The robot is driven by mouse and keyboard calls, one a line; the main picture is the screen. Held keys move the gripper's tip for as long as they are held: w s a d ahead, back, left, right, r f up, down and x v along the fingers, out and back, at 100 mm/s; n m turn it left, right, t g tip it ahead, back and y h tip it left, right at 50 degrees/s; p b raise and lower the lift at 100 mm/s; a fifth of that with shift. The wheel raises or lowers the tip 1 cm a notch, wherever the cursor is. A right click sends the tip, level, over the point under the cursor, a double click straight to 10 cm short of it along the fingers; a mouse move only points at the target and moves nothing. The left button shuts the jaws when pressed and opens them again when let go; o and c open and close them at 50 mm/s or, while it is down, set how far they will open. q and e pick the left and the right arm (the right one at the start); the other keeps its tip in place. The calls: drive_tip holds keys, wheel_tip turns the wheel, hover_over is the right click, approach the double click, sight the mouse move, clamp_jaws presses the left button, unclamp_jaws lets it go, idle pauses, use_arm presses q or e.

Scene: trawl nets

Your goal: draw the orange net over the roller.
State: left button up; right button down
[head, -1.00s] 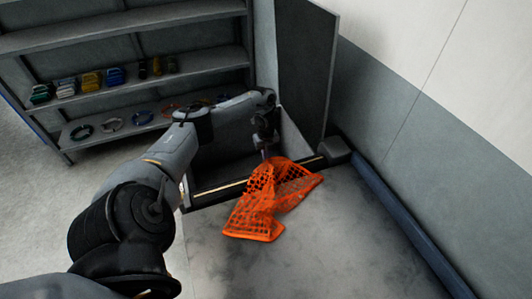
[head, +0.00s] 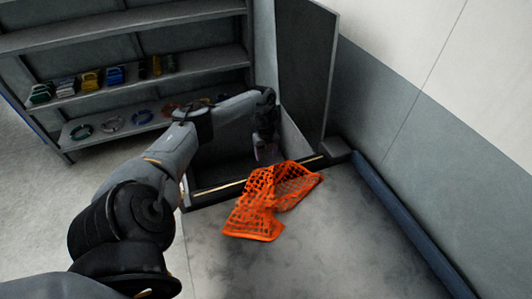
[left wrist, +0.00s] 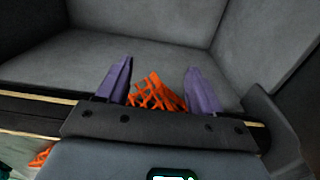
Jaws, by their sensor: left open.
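The orange net (head: 262,205) lies crumpled on the grey deck, and its far end reaches the dark roller (head: 215,190) along the edge of an open box. In the left wrist view, a piece of the net (left wrist: 155,92) shows on the box side, between and beyond my fingers. My left gripper (head: 265,158) is at the net's far end, over the box side of the roller. Its purple fingers (left wrist: 158,85) are open and apart, with no net visibly clamped. The roller also shows in the left wrist view (left wrist: 30,115). My right gripper is out of view.
The box has grey walls, and a tall grey panel (head: 305,75) stands at its right. Shelves (head: 130,100) with coloured items are at the back left. A blue pipe (head: 410,225) runs along the right wall. The deck in front of the net is clear.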

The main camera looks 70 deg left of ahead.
use_arm(q)
drive_tip(key=o, duration=0.6)
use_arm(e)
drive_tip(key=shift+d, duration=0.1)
use_arm(q)
drive_tip(key=shift+o, duration=0.2)
drive_tip(key=shift+r, duration=0.1)
wheel_tip(320, 180, up, 5)
drive_tip(key=p, duration=0.5)
drive_tip(key=shift+r, duration=0.2)
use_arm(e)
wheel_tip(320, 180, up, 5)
